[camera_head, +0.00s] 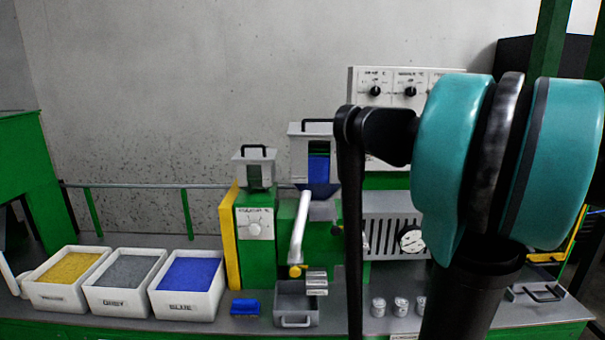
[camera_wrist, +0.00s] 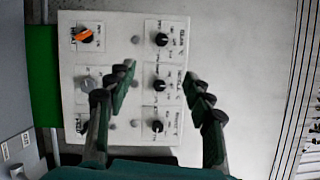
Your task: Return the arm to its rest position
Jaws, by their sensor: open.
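My gripper (camera_wrist: 160,90) shows in the wrist view with its two dark fingers spread wide apart and nothing between them. Behind the fingers is a white control panel (camera_wrist: 85,20) with several black knobs and one orange knob (camera_wrist: 84,36). The panel appears sideways in that view. In the head view the arm stands raised at the right, with large teal and black links in front of the machine. The gripper's fingers cannot be made out in the head view. The control panel (camera_head: 376,80) is partly hidden behind the arm there.
White bins of yellow (camera_head: 70,267), grey (camera_head: 126,271) and blue granules (camera_head: 187,273) stand at the left of the bench. A green machine (camera_head: 254,255), a grey drawer-like tray (camera_head: 296,303), a small blue block (camera_head: 245,307) and small white cups (camera_head: 400,306) stand to their right.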

